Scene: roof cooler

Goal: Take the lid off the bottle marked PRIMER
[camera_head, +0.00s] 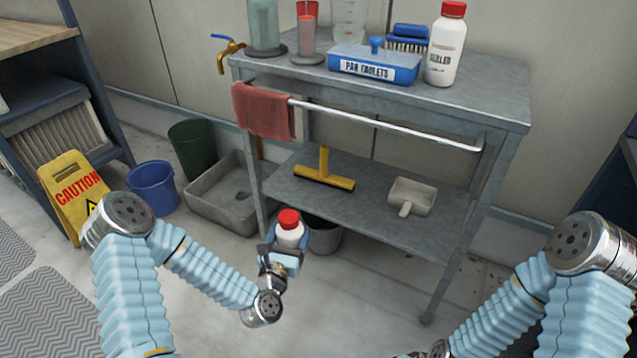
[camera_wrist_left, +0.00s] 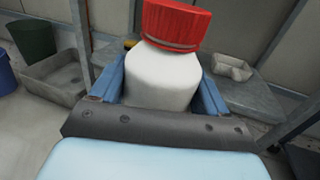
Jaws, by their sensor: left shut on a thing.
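My left gripper (camera_head: 284,250) is shut around the body of a white bottle (camera_head: 290,234) with a red lid (camera_head: 289,218). It holds the bottle roughly upright in the air, in front of the cart. In the left wrist view the white bottle (camera_wrist_left: 163,80) sits between the blue fingers, and its red lid (camera_wrist_left: 177,24) is on its top. No lettering shows on this bottle, so I cannot read its name. My right arm comes in at the lower right, but its gripper is out of view.
A metal cart (camera_head: 480,107) carries another white red-capped bottle (camera_head: 445,45), whose label seems to end in "ALER", and a blue tablet box (camera_head: 375,66). A rail (camera_head: 400,127) with a red towel (camera_head: 262,111) runs along its front. A grey bucket (camera_head: 325,236) stands behind the held bottle.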

